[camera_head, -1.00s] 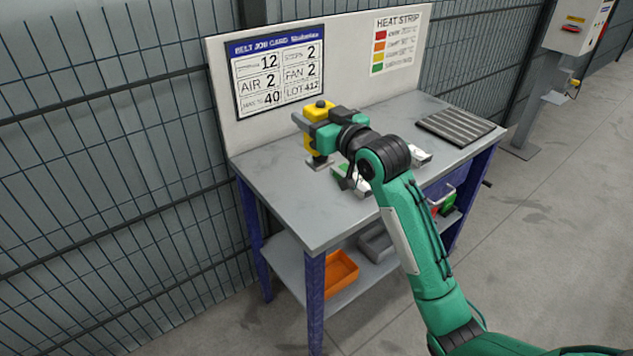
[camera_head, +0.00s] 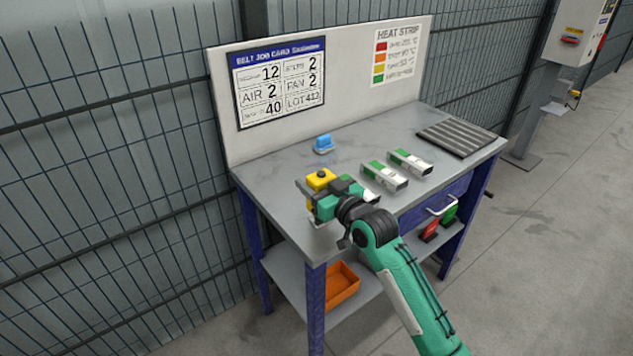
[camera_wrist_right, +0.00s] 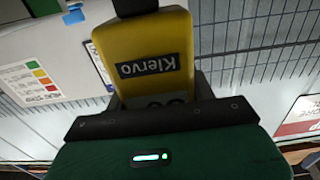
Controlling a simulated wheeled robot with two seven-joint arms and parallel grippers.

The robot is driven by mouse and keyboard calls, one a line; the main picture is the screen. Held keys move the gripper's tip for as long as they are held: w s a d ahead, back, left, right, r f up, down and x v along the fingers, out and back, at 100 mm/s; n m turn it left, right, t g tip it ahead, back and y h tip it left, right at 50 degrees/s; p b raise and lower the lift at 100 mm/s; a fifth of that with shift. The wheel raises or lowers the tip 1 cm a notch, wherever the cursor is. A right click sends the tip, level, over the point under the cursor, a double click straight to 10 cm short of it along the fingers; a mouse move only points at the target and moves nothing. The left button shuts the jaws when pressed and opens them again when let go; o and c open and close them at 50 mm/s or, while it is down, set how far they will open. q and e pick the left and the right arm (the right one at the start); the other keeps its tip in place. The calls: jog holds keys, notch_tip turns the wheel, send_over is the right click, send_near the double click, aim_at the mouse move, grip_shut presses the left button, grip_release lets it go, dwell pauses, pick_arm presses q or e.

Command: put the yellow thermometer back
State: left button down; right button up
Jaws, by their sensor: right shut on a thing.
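The yellow thermometer (camera_head: 321,181) is held in my right gripper (camera_head: 315,197) above the front left part of the grey table (camera_head: 285,200). In the right wrist view the thermometer (camera_wrist_right: 145,60) fills the middle, with a dark label reading "Klervo", and the jaws (camera_wrist_right: 150,112) close on its lower part. A blue holder-like piece (camera_head: 324,144) stands on the table behind the gripper, empty as far as I can see; it also shows at the top left of the right wrist view (camera_wrist_right: 74,15). My left gripper is in neither view.
Several green-and-white blocks, one of them (camera_head: 384,176), lie right of the gripper. A dark ribbed mat (camera_head: 455,138) lies at the table's right end. A backboard (camera_head: 350,75) rises behind. An orange bin (camera_head: 341,285) sits on the lower shelf.

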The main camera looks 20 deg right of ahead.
jog(key=o, duration=0.6)
jog(key=shift+f, duration=0.15)
jog(key=o, duration=0.5)
jog(key=shift+c, duration=0.2)
